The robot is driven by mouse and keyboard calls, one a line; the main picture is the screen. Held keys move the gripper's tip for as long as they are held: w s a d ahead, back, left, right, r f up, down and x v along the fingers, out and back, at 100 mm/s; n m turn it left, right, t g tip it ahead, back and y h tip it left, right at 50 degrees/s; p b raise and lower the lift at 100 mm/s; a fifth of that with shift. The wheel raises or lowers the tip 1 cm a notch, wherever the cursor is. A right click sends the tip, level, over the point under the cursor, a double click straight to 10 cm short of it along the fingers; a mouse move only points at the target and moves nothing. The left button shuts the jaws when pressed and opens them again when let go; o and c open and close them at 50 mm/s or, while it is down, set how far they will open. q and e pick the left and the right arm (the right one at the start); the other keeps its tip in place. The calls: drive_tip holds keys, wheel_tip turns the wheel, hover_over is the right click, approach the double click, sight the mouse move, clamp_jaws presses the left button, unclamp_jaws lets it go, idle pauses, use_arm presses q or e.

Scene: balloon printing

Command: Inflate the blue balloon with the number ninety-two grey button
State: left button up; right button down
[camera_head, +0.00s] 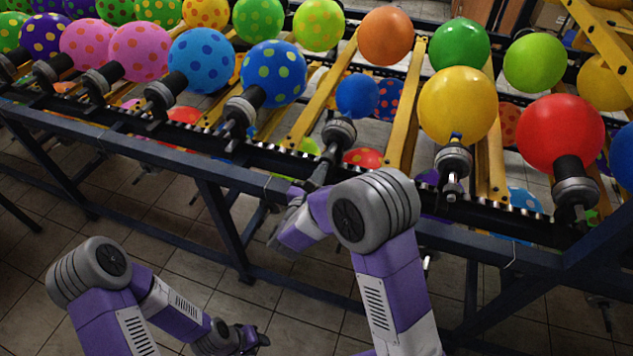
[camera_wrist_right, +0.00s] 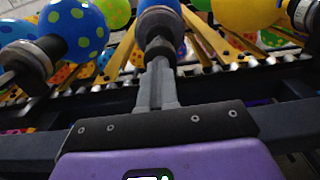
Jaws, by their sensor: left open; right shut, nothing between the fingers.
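The small plain blue balloon (camera_head: 357,95) sits on a grey round nozzle fitting (camera_head: 339,132) on the rack. My right gripper (camera_head: 322,172) is shut and empty, just below and in front of that fitting. In the right wrist view, the closed fingers (camera_wrist_right: 157,72) point up at the fitting (camera_wrist_right: 159,22), with some blue above it. Whether the fingertips touch the fitting I cannot tell. No number ninety-two is readable, and I cannot make out a separate grey button. My left gripper (camera_head: 258,340) is open and empty, low over the floor.
A larger dotted blue balloon (camera_head: 273,73) is to the left and a yellow balloon (camera_head: 458,105) to the right, each on its own fitting. A red balloon (camera_head: 561,134) is further right. The dark rack rail (camera_head: 170,155) runs across in front. Tiled floor below is open.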

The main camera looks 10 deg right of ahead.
use_arm(q)
drive_tip(key=shift+s+a, duration=0.1)
drive_tip(key=shift+s, duration=0.1)
use_arm(e)
drive_tip(key=shift+w+d+r, duration=0.3)
drive_tip(key=shift+w+d, duration=0.35)
drive_tip(key=shift+w, duration=0.05)
idle(0.9)
idle(2.3)
use_arm(q)
drive_tip(key=shift+s+r+p, duration=0.4)
drive_tip(key=shift+r+p, duration=0.35)
use_arm(e)
drive_tip(key=v, duration=1.5)
drive_tip(key=shift+w+a, duration=0.25)
drive_tip(key=shift+a, duration=0.05)
drive_tip(key=shift+f, duration=0.15)
